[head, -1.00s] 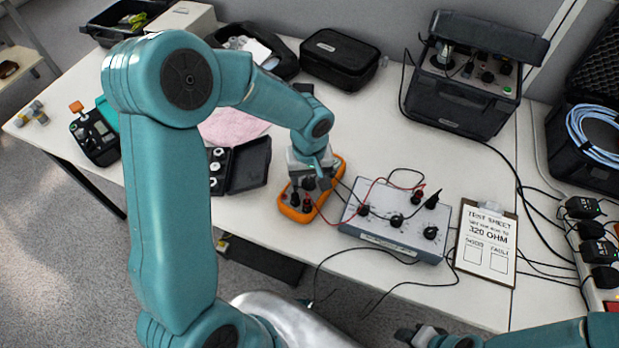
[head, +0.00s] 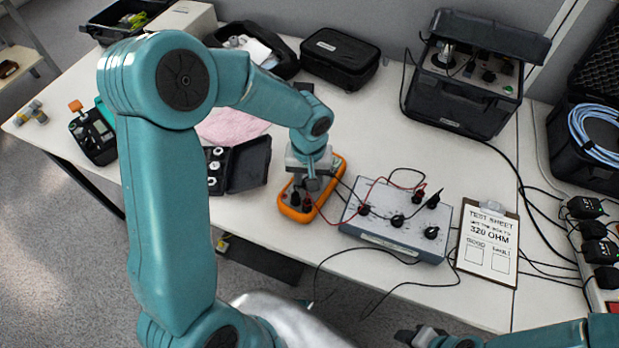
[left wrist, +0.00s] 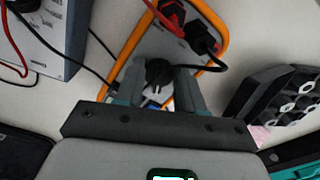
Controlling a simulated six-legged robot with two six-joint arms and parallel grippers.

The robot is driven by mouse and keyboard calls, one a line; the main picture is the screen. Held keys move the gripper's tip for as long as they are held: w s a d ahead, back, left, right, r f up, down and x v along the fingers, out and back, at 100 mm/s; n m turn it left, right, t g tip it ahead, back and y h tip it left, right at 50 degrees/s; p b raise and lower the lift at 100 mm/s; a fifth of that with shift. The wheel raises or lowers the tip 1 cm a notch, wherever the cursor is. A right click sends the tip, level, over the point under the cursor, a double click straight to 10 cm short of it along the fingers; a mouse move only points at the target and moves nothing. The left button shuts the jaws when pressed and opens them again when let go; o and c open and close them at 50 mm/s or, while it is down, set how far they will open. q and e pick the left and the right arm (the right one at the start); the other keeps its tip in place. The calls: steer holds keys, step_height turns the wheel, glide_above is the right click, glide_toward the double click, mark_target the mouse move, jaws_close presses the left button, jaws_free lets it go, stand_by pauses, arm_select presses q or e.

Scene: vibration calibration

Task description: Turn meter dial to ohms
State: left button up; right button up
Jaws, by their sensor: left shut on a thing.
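The orange-edged meter (head: 283,209) lies on the white table, left of the grey box with knobs. My left gripper (head: 312,186) points down over its face. In the left wrist view my left gripper (left wrist: 158,88) has a finger on each side of the meter's black dial (left wrist: 158,72) and is shut on it. The meter (left wrist: 136,36) shows red and black plugs near one end. The dial's markings are hidden by the fingers, so its setting cannot be read. My right gripper (head: 422,336) is at the bottom edge, away from the table things; its jaws are unclear.
The grey resistance box (head: 385,232) stands right of the meter, with red and black leads running between them. A clipboard sheet (head: 488,240) reads 320 OHM. An open black case (head: 250,165) with round pieces lies left of the meter.

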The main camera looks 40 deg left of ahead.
arm_select(q)
steer(key=m, duration=0.4)
steer(key=shift+a+m, duration=0.15)
steer(key=shift+m, duration=0.55)
steer(key=o, duration=1)
steer(key=shift+r, duration=0.15)
step_height(320, 180, up, 16)
steer(key=shift+r+p, duration=0.1)
steer(key=shift+p, duration=0.5)
